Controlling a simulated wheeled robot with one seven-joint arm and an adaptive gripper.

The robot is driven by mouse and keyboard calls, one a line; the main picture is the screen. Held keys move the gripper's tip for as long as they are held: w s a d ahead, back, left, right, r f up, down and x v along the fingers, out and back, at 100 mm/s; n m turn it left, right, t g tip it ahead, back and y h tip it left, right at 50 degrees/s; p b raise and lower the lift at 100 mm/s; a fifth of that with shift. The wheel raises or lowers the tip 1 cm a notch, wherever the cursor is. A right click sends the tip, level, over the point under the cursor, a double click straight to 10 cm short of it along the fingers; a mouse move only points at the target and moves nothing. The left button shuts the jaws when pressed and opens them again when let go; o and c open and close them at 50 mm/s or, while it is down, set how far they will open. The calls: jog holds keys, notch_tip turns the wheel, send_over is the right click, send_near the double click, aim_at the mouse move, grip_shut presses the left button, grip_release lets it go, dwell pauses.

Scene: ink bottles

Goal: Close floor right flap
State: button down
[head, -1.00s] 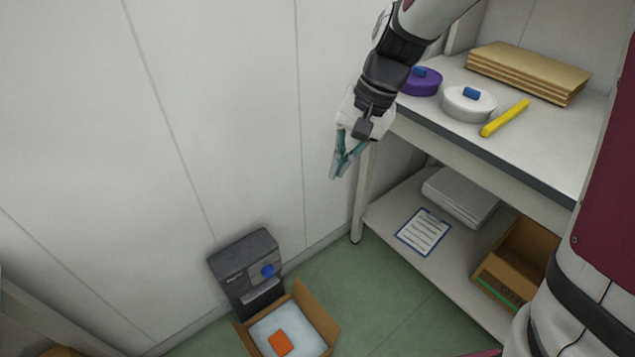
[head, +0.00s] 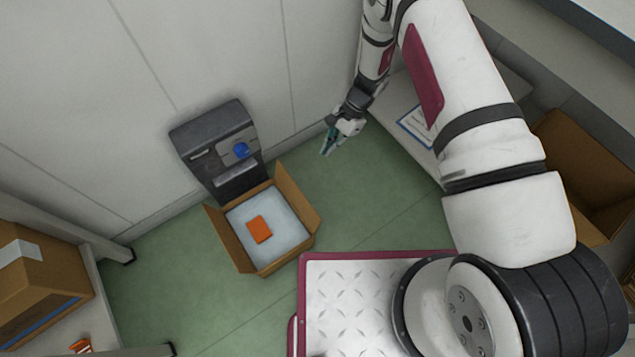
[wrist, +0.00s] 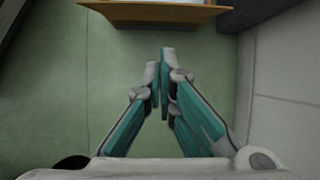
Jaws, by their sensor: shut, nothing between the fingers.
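An open cardboard box (head: 285,262) stands on the green floor, with white filling and an orange item (head: 259,229) inside. Its right flap (head: 298,196) stands up and leans outward. Its left flap (head: 228,240) also sticks outward. My gripper (head: 327,146) is shut and empty, above and to the right of the box in the head view, apart from the right flap. In the wrist view my gripper's teal fingers (wrist: 160,75) are together over bare floor. A brown cardboard edge (wrist: 155,13) of the box shows at the top there.
A dark machine with a blue knob (head: 240,151) stands against the wall behind the box. A shelf with a clipboard (head: 416,128) and an open carton (head: 585,170) is at right. A taped carton (head: 38,280) sits on a left shelf. Green floor between box and right shelf is clear.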

notch_tip(320, 180, down, 3)
jog(key=b, duration=0.5)
send_near(296, 197)
jog(key=shift+w+f, duration=0.15)
jog(key=shift+f, duration=0.75)
jog(key=shift+w+f, duration=0.1)
jog(key=shift+f, duration=0.85)
jog(key=shift+s+a+r, duration=0.2)
